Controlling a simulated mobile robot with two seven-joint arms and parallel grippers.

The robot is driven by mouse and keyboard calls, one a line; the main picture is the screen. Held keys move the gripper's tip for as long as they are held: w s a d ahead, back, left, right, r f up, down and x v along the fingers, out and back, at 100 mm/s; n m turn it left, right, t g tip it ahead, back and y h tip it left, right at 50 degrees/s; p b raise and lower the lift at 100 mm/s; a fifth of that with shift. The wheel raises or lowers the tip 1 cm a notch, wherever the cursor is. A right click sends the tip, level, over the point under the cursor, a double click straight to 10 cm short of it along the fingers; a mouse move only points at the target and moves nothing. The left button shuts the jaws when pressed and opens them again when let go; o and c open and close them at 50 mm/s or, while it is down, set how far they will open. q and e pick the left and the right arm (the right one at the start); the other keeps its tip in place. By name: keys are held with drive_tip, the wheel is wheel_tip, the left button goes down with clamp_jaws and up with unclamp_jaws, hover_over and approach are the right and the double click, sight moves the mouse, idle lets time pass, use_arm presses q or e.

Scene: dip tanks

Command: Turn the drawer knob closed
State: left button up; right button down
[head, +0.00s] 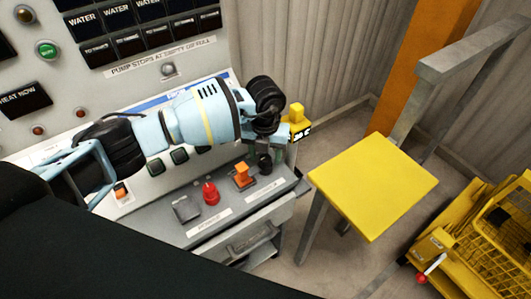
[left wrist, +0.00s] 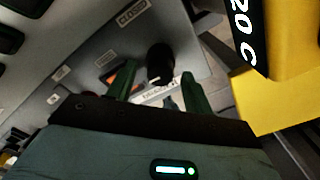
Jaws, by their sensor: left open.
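A black knob (head: 264,163) sits on the sloped grey control panel (head: 228,208), near its right end. It also shows in the left wrist view (left wrist: 160,62), with a white mark on its lower side. A label near it (left wrist: 131,13) seems to read "closed". My left gripper (head: 266,146) is just above the knob. In the left wrist view its green fingers (left wrist: 161,92) are apart, one on each side of the knob's lower end, and hold nothing. I cannot tell whether they touch it. My right gripper is not in view.
An orange switch (head: 243,175) and a red knob (head: 211,193) stand left of the black knob. A yellow device with a display (head: 297,122) is close beside my left gripper. A yellow-topped stand (head: 372,185) and a yellow cage (head: 490,240) are at the right.

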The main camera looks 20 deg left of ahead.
use_arm(q)
drive_tip(key=shift+c, duration=1.1)
drive_tip(key=c, duration=0.7)
drive_tip(key=shift+c, duration=0.2)
